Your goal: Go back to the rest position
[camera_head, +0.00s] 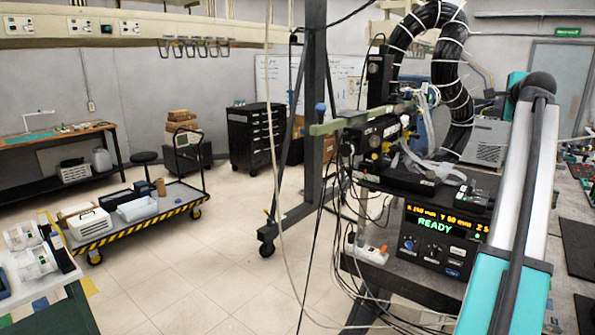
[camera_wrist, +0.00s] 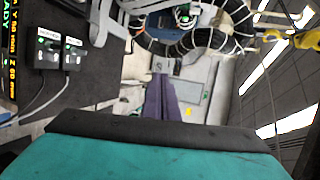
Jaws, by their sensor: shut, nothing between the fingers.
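My gripper (camera_wrist: 162,82) shows in the wrist view as two narrow purplish fingers close together, shut and empty, beyond the teal and black housing along the bottom. In the head view my teal and silver arm rises along the right side, and the gripper cannot be made out there. A control box (camera_head: 437,240) with a lit display reading READY stands on the bench at the right. The same kind of lit text shows at the left edge of the wrist view. The wrist picture is turned on its side.
A thick black ribbed hose (camera_head: 452,60) arches over the bench equipment. A dark upright post (camera_head: 315,110) on casters stands mid-view with hanging cables. A striped-edge cart (camera_head: 135,222) is at left. A black drawer cabinet (camera_head: 256,138) stands behind. The floor between is clear.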

